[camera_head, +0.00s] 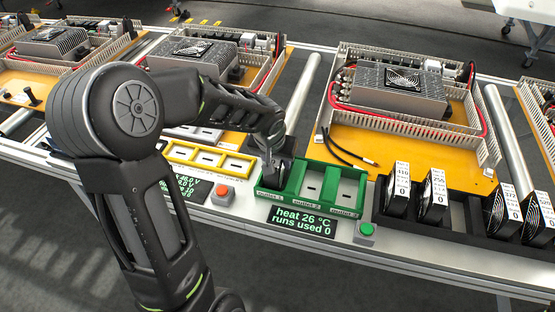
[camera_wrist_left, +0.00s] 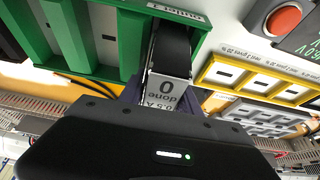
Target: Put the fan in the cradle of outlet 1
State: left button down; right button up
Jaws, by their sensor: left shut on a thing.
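The green cradle block (camera_head: 318,205) stands on the bench with three compartments, labelled outlet 1 to outlet 3; it also shows in the left wrist view (camera_wrist_left: 50,70). My left gripper (camera_head: 272,158) is over the leftmost compartment, outlet 1, pointing down. It is shut on a fan (camera_wrist_left: 167,88), which has a black frame and a white label. The fan stands at the outlet 1 compartment; whether it rests on the bottom is hidden by the gripper. The other two compartments look empty. My right gripper is not in view.
A black rack (camera_head: 455,218) with several fans stands at the right. A yellow block (camera_head: 208,160) and a red button (camera_head: 222,194) are left of the green block. A display (camera_head: 302,221) and a green button (camera_head: 366,229) sit in front. The orange duct panel (camera_head: 400,150) lies behind.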

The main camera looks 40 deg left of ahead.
pick_arm(q)
jog(key=shift+f, duration=0.1)
jog(key=c, duration=0.8)
grip_release()
jog(key=shift+c, duration=0.2)
jog(key=shift+r, duration=0.35)
jog(key=v, duration=1.1)
jog(key=shift+s+d+r, duration=0.1)
jog(key=shift+s+r, duration=0.1)
jog(key=shift+r, duration=0.05)
